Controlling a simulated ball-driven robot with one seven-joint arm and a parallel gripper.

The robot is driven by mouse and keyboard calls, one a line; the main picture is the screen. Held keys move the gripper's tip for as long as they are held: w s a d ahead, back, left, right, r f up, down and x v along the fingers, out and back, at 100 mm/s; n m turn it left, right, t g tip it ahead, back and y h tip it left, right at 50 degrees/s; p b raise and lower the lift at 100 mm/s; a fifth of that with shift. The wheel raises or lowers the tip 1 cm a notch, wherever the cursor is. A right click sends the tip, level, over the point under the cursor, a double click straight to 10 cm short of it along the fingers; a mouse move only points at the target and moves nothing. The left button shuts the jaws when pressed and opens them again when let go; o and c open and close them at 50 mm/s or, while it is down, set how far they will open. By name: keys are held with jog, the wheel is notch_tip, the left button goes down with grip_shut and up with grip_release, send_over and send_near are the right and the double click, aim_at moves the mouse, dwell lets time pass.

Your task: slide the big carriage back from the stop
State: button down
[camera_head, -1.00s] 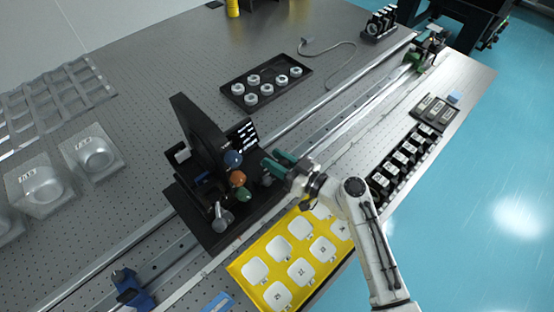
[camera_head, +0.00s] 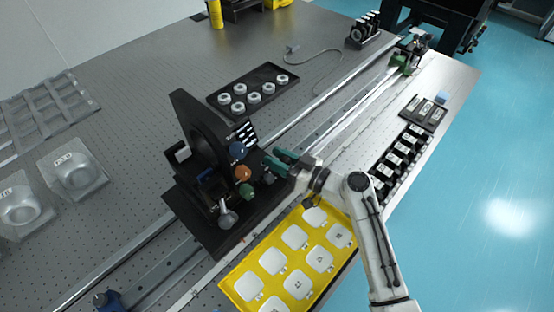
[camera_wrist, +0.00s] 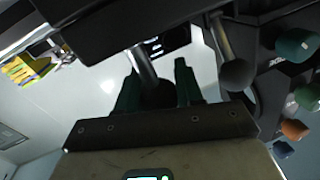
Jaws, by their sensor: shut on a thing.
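The big carriage (camera_head: 205,228) is a black base on the long rail with a tall black plate and ring mount. Blue (camera_head: 237,149), orange (camera_head: 242,173) and green (camera_head: 247,190) knobs are on its near side. My gripper (camera_head: 276,163), with green fingers, is at the carriage's right side. In the wrist view, the fingers (camera_wrist: 158,88) are shut on a dark ball-ended handle (camera_wrist: 145,65); the ball is partly hidden. A blue stop (camera_head: 108,302) is on the rail at lower left, apart from the carriage. A green block (camera_head: 404,62) is at the rail's far end.
A yellow tray (camera_head: 226,289) with white dishes lies under my arm, close to the carriage. A black tray with white rings (camera_head: 213,99) lies behind the rail. A row of black holders (camera_head: 402,152) lines the right edge. The rail (camera_head: 340,112) toward upper right looks clear.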

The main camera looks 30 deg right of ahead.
jog(key=c, duration=0.8)
grip_release()
jog(key=shift+o, duration=0.2)
jog(key=b+v, duration=0.3)
jog(key=v, duration=0.6)
jog(key=shift+s+d, duration=0.15)
jog(key=shift+s, duration=0.15)
jog(key=shift+s+d, duration=0.25)
jog(key=shift+s, duration=0.25)
jog(key=shift+r, duration=0.1)
